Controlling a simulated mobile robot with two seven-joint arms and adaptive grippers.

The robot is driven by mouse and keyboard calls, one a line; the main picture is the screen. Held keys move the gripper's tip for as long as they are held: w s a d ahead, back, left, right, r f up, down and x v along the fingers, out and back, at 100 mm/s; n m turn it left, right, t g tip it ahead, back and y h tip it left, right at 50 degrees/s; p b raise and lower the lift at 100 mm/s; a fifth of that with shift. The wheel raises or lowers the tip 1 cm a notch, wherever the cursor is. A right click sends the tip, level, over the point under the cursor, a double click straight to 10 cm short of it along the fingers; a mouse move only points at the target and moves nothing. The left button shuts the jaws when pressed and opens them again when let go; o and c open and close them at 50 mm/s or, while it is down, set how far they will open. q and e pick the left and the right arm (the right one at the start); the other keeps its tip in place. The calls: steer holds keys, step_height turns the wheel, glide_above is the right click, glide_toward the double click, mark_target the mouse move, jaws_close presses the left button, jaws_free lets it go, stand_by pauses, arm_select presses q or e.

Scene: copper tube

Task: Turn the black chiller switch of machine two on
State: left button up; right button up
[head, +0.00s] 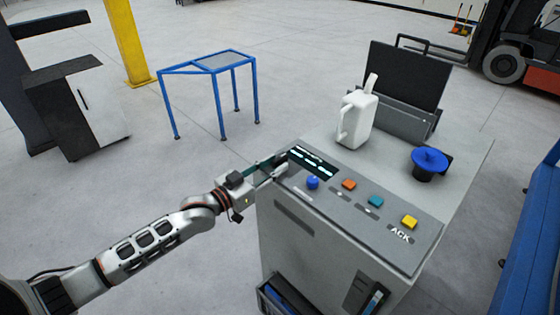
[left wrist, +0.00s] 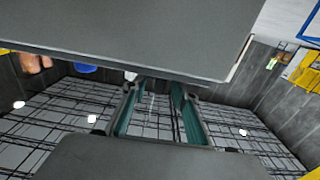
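A grey console cabinet (head: 300,232) stands in the head view with a sloped control panel (head: 331,207) on top. The panel carries a lit display (head: 312,163), a blue round knob (head: 313,182), an orange button (head: 348,184), a teal button (head: 376,201) and a yellow button (head: 410,221) above the letters ACK. I cannot make out a black chiller switch. My left gripper (head: 277,168) is at the panel's left edge, beside the display; contact cannot be told. In the left wrist view its two green-lined fingers (left wrist: 157,105) are apart with nothing visible between them. My right gripper is out of view.
A white jug (head: 356,120) and a blue-topped black object (head: 429,162) stand on the cabinet behind the panel. A black screen (head: 408,75) rises at the back. A blue frame table (head: 222,61) stands behind left.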

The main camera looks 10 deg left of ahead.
arm_select(q)
steer(key=shift+x, duration=1.4)
jaws_close()
